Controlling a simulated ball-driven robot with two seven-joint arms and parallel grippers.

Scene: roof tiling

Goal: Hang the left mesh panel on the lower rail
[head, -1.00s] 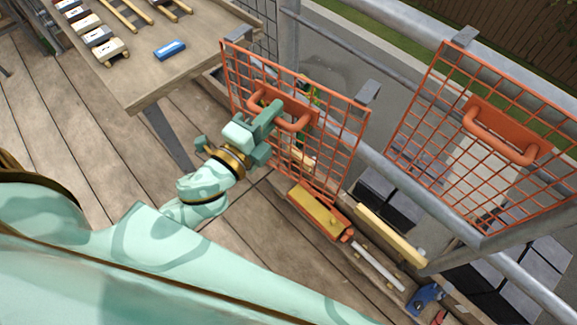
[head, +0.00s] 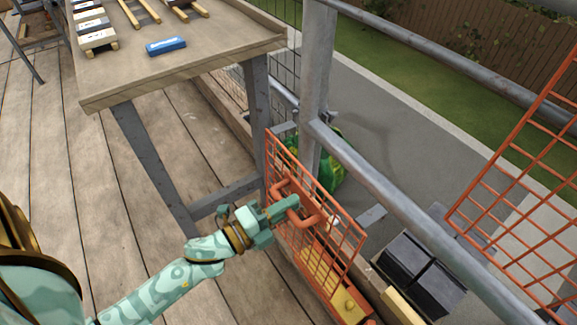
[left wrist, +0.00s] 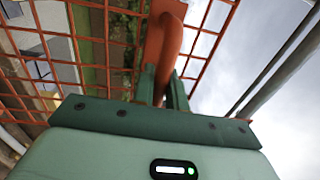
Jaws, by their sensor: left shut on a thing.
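My left gripper (head: 288,208) is shut on that handle. In the left wrist view, the handle (left wrist: 172,45) runs between the fingers (left wrist: 163,88), with the grid (left wrist: 95,45) behind it. The panel hangs upright on the deck side of the lower rail (head: 385,195), a grey tube. In the head view, both hooks (head: 370,215) appear apart from the rail. My right gripper is not in view.
Another orange mesh panel (head: 530,190) stands at the right. A grey post (head: 317,75) rises near the left panel's far end. A wooden table (head: 215,65) with a blue block (head: 166,46) stands at the back left. Dark blocks (head: 420,265) lie beyond the rail.

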